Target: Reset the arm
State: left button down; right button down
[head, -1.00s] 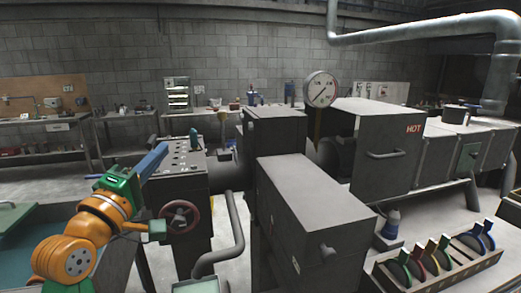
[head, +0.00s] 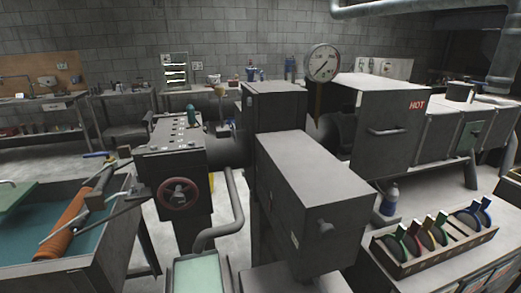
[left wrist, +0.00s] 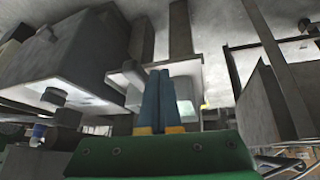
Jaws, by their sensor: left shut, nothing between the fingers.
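My left gripper (left wrist: 160,75) shows in the left wrist view as a green body with two blue fingers, yellow at their bases. The fingers are shut together with nothing between them and hang free in front of grey machinery. The gripper does not show in the head view. My right gripper is in neither view.
A tub (head: 118,212) with an orange cylindrical part (head: 72,225) across it stands at left. A control cabinet with a red handwheel (head: 179,194), a grey box machine (head: 312,165) and a rack of coloured discs (head: 436,250) fill the middle and right.

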pick_arm(q)
jog(key=s+f+m+g, duration=0.2)
jog(key=s+f+g, duration=0.1)
jog(key=s, duration=0.5)
jog(key=s+f+g, duration=0.1)
jog(key=s+f, duration=0.2)
jog(key=f, duration=1.6)
jog(key=s+a+f+g, duration=0.1)
jog(key=s+a+f, duration=0.1)
jog(key=s+f, duration=0.6)
jog(key=s, duration=0.3)
jog(key=shift+s+a+f+m+y, duration=0.15)
jog(key=shift+s+m+y, duration=0.2)
jog(key=shift+m+y, duration=0.05)
